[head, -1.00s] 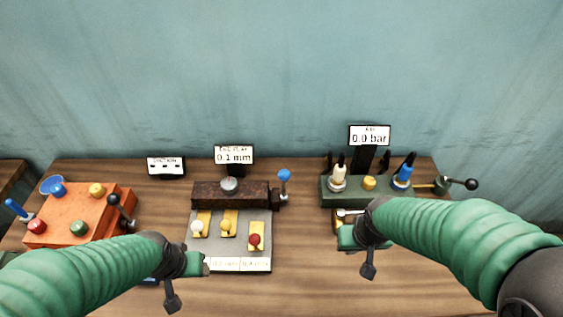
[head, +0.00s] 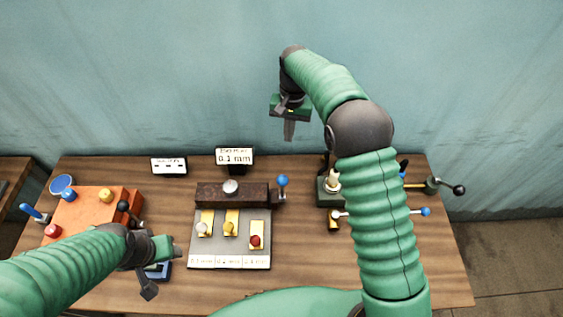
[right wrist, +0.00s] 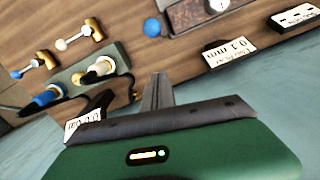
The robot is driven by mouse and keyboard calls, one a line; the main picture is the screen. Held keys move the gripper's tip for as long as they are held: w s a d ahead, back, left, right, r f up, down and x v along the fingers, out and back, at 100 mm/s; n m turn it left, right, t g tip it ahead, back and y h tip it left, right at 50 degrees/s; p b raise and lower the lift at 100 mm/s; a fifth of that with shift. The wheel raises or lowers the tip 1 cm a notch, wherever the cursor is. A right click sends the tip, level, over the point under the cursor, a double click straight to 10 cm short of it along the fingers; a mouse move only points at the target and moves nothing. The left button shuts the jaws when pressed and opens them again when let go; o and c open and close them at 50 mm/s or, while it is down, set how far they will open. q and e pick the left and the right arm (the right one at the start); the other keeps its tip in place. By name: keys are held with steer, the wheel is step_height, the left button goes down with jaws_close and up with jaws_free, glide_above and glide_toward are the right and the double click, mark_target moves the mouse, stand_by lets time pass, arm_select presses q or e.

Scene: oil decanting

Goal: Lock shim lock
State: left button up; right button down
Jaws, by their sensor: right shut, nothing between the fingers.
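The shim fixture is a dark brown block (head: 210,194) with a round grey knob on top, behind a grey plate. A lever with a blue ball (head: 282,181) stands upright at its right end; the ball also shows in the right wrist view (right wrist: 152,27). Three brass shims with white, yellow and red knobs (head: 229,229) lie on the plate. My right gripper (head: 289,130) is shut and empty, high above and behind the block, apart from the lever. Its closed fingers (right wrist: 158,92) show in the right wrist view. My left gripper (head: 155,280) is low at the front left; its fingers are unclear.
A sign reading 0.1 mm (head: 235,158) stands behind the block. An orange box (head: 85,215) with knobs is at the left. A green valve block (head: 325,197) at the right is partly hidden by my right arm.

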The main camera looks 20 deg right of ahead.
steer(key=s+a+f+p, duration=0.1)
steer(key=s+f+p, duration=0.1)
steer(key=f, duration=0.3)
steer(key=s+a+f+p, duration=0.1)
steer(key=s+f+p, duration=0.1)
steer(key=f, duration=0.3)
steer(key=shift+f+p, duration=0.4)
steer(key=shift+p, duration=0.4)
steer(key=shift+w+a+f, duration=0.1)
steer(key=shift+w, duration=0.05)
